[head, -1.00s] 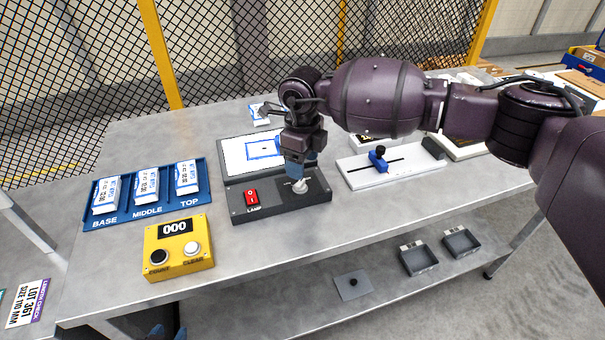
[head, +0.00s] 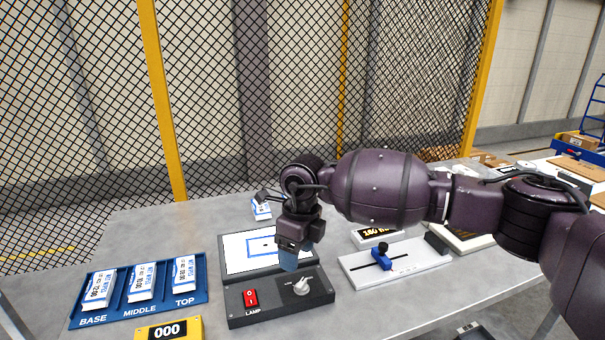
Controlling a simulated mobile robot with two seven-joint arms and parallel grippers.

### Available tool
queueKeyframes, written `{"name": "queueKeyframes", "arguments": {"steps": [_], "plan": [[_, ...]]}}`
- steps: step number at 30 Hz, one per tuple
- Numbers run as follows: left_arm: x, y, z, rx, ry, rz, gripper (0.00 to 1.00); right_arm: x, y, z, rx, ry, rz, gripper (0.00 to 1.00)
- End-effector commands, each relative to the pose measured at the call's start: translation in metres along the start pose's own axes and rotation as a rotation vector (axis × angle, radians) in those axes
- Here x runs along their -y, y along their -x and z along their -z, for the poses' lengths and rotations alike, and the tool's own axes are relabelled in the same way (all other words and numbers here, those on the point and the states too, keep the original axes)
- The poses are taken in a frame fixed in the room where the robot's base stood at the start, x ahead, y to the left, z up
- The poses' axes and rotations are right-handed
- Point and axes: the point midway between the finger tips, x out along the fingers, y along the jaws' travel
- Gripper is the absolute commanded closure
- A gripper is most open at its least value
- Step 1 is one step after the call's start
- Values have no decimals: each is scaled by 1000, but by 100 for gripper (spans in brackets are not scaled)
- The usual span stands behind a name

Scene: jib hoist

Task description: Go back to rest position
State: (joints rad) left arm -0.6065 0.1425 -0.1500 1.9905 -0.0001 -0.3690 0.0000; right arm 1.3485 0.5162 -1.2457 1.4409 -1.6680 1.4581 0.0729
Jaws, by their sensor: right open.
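My right gripper (head: 289,262) is open and points down above the far part of the black lamp box, in front of the lit white panel (head: 238,248). Its fingers are seen nearly edge-on, and nothing shows between them. The lamp box (head: 265,312) carries a red switch (head: 250,298) marked LAMP and a pale grey knob (head: 301,286). The gripper is apart from the knob, up and to the left of it. My left gripper does not show.
A blue tray (head: 199,297) marked BASE, MIDDLE and TOP holds white labelled blocks at the left. A yellow counter (head: 194,326) reads 000. A white slide gauge (head: 353,273) with a blue slider (head: 381,257) lies at the right. A mesh fence (head: 225,100) stands behind the table.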

Motion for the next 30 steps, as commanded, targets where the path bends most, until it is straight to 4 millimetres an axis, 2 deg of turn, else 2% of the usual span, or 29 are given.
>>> {"name": "queueKeyframes", "arguments": {"steps": [3, 7, 9, 12, 15, 19, 22, 27, 30], "plan": [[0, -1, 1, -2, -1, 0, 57, -44, -25, -14, 140, 6, -181, 38], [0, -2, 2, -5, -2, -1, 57, -103, -35, -34, 366, -32, -444, 38], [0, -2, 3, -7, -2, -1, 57, -129, -31, -43, 488, -74, -582, 38], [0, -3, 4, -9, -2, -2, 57, -157, -16, -53, 663, -164, -771, 38], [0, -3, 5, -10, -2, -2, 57, -172, 5, -58, 834, -284, -949, 38], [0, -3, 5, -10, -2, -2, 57, -171, 34, -56, 1044, -487, -1157, 38], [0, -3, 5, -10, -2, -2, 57, -157, 53, -47, 1195, -674, -1294, 38], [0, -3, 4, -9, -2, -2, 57, -114, 68, -15, 1419, -1054, -1479, 38], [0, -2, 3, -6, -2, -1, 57, -85, 65, 14, 1527, -1311, -1553, 38]]}}
